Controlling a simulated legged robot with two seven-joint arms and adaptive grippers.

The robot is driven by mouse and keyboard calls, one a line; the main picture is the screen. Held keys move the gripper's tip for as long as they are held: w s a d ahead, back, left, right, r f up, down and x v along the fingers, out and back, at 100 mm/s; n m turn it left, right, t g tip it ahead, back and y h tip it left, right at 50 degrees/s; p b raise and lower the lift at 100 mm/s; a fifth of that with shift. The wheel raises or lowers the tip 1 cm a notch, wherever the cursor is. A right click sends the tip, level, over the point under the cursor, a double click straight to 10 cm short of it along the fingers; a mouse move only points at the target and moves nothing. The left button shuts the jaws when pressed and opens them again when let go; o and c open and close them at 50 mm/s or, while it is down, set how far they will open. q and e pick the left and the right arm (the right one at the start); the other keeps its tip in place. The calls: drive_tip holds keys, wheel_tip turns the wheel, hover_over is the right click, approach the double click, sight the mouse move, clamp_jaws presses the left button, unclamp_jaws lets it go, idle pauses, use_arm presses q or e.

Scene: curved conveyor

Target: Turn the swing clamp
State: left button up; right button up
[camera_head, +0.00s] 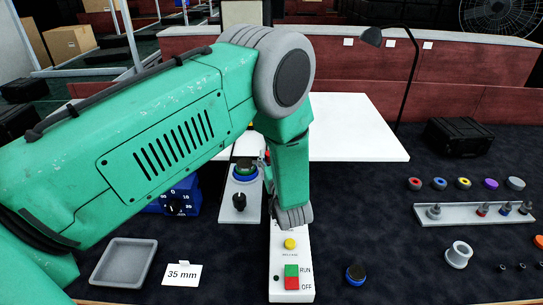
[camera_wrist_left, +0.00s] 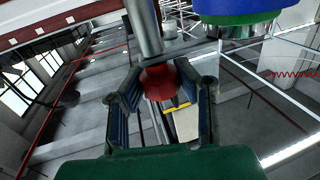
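In the left wrist view my left gripper (camera_wrist_left: 160,72) has its two fingers on either side of a red end piece (camera_wrist_left: 158,82) on a grey rod (camera_wrist_left: 145,28), which seems to be part of the swing clamp. The fingertips look very close to the red piece, but I cannot tell whether they press on it. A blue and green round part (camera_wrist_left: 240,12) is just beyond, at the upper right. In the head view my green left arm hides the gripper and most of the clamp. A grey fixture plate (camera_head: 231,211) shows left of the forearm, with a black knob (camera_head: 239,201).
A white control box (camera_head: 289,255) with yellow, red and green buttons stands below my wrist. A blue dial box (camera_head: 182,198), grey tray (camera_head: 125,262) and "35 mm" card (camera_head: 182,275) are to the left. A rack (camera_head: 475,214) and small parts lie right. The dark table between is mostly clear.

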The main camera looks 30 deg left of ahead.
use_arm(q)
drive_tip(key=o, duration=0.3)
drive_tip(key=v, duration=1.2)
drive_tip(key=shift+w+d, duration=0.1)
